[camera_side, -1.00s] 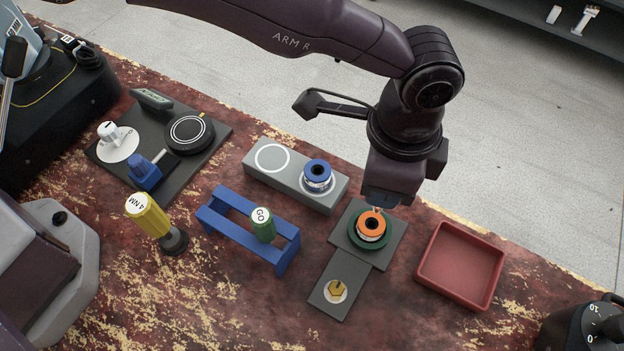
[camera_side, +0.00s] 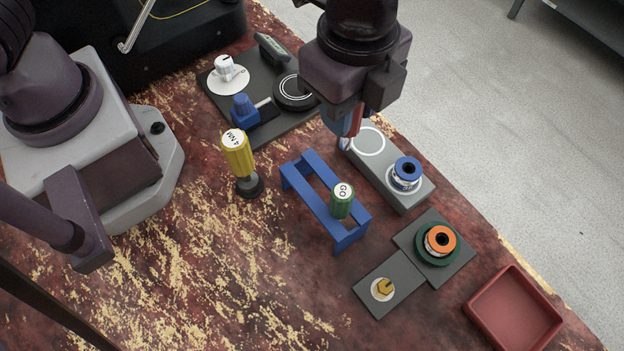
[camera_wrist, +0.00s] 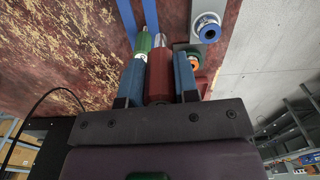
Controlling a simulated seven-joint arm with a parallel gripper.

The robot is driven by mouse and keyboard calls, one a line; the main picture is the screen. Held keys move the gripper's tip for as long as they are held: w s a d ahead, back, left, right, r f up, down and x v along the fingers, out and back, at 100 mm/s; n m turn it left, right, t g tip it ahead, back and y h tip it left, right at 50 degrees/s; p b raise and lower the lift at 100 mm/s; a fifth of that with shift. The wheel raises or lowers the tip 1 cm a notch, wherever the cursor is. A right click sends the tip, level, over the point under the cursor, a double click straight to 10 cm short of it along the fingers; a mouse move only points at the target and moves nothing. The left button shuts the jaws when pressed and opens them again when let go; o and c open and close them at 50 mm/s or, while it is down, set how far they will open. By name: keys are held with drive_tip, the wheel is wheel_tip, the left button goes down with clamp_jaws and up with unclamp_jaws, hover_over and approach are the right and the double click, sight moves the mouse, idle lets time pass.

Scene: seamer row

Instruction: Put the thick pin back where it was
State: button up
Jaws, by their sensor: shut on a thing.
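My gripper (camera_side: 347,126) is shut on a red-handled pin (camera_wrist: 159,77), held between its blue fingers in the wrist view. The pin's pale metal end points away from the wrist. In the side view, only a little red and the metal tip show below the gripper. It is near the far-left end of the grey block, behind the blue rack. The blue rack (camera_side: 309,190) holds a green GO pin (camera_side: 342,202) upright toward its right end. The rack's left part looks empty. The GO pin also shows in the wrist view (camera_wrist: 143,44).
The grey block (camera_side: 410,198) has a blue-topped spool (camera_side: 406,174) and an empty white ring. An orange-topped spool (camera_side: 439,240) sits in a green ring. A yellow 4 NM driver (camera_side: 238,155) stands left of the rack. A red tray (camera_side: 513,312) is at lower right.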

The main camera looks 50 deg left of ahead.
drive_tip(key=s+a+f, duration=0.1)
drive_tip(key=f, duration=0.2)
drive_tip(key=s+a+f+m, duration=0.1)
drive_tip(key=f, duration=0.3)
drive_tip(key=s+f+m, duration=0.1)
drive_tip(key=f, duration=0.2)
drive_tip(key=shift+s+a+f, duration=0.25)
drive_tip(key=shift+a, duration=0.15)
drive_tip(key=shift+f, duration=0.2)
drive_tip(key=shift+f, duration=0.15)
drive_tip(key=o, duration=0.9)
drive_tip(key=shift+c, duration=0.2)
